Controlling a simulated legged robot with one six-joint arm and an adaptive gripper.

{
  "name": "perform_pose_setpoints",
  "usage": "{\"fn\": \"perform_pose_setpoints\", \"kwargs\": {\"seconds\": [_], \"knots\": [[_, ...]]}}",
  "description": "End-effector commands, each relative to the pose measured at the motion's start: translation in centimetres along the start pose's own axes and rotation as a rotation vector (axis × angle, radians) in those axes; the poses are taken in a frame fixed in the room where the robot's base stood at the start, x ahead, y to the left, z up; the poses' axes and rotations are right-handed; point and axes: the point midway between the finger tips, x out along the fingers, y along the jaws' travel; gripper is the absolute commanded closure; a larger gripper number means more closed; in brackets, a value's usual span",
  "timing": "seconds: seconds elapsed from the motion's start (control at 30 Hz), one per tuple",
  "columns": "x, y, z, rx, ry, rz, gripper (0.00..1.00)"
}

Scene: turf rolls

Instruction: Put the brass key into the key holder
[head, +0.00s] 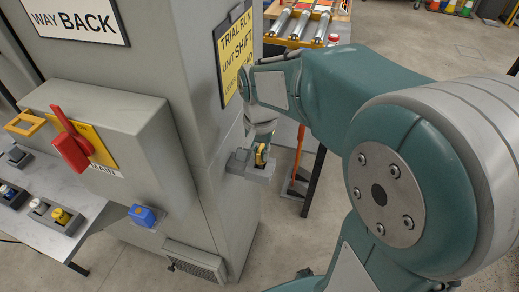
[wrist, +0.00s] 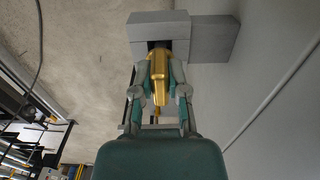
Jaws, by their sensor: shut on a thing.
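The brass key (wrist: 160,78) is gold and lies between the two fingers of my gripper (wrist: 159,68) in the wrist view. My gripper is shut on it. The key holder (wrist: 146,31) is a grey block on the cabinet side, with a dark opening facing the key. The key's far end meets that opening; how deep it sits is hidden. In the head view the key (head: 262,155) is a small gold patch at my gripper (head: 262,148), at the grey holder (head: 250,172). The fingers partly cover the key there.
The grey cabinet (head: 200,120) stands just left of my gripper. A red lever (head: 70,152), a blue block (head: 146,215) and a side table with small fixtures (head: 45,209) lie further left. A roller stand (head: 300,25) is behind. Open floor (head: 400,40) shows at the back right.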

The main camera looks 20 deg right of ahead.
Motion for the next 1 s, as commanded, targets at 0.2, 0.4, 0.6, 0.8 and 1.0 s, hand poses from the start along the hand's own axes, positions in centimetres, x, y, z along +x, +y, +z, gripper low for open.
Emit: {"fn": "perform_pose_setpoints", "kwargs": {"seconds": [0.2, 0.4, 0.6, 0.8, 1.0], "knots": [[0.5, 0.0, 0.0, 0.0, 0.0, 0.0, 1.0], [0.9, 0.0, 0.0, 0.0, -0.001, 0.0, 1.0], [1.3, 0.0, 0.0, 0.0, 0.0, 0.0, 1.0], [1.5, 0.0, 0.0, 0.0, 0.0, 0.0, 0.41], [1.5, 0.0, 0.0, 0.0, 0.0, 0.0, 0.41]]}}
